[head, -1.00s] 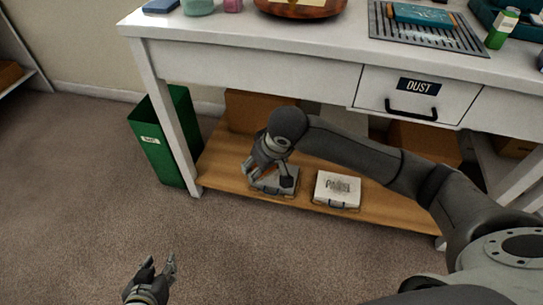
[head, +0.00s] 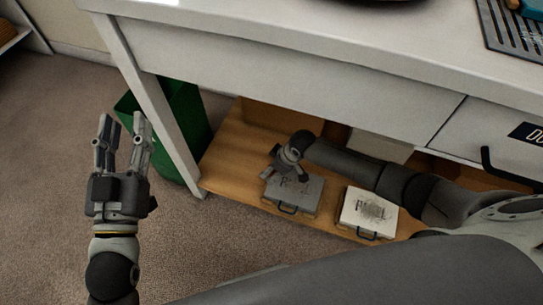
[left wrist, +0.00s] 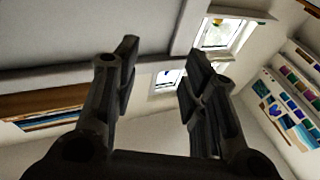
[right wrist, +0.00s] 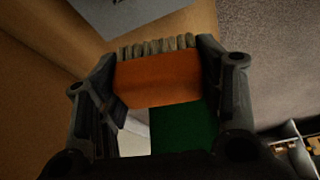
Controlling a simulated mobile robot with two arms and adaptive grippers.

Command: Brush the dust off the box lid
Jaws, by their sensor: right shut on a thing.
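A grey box (head: 293,196) with a dark front handle and partly covered, faint lettering on its lid lies on the low wooden shelf. A white box (head: 367,212) with dark smudged lettering on its lid lies to its right. My right gripper (head: 288,170) is at the back left of the grey box. In the right wrist view it is shut on an orange brush (right wrist: 158,78) with pale bristles; a grey surface (right wrist: 145,12) shows beyond them. I cannot tell whether the bristles touch the lid. My left gripper (head: 122,125) is raised, open and empty.
The low wooden shelf (head: 228,155) lies under a white workbench (head: 290,65) with a drawer at right. A green bin (head: 185,125) stands behind the bench's left leg. The carpet at left is clear.

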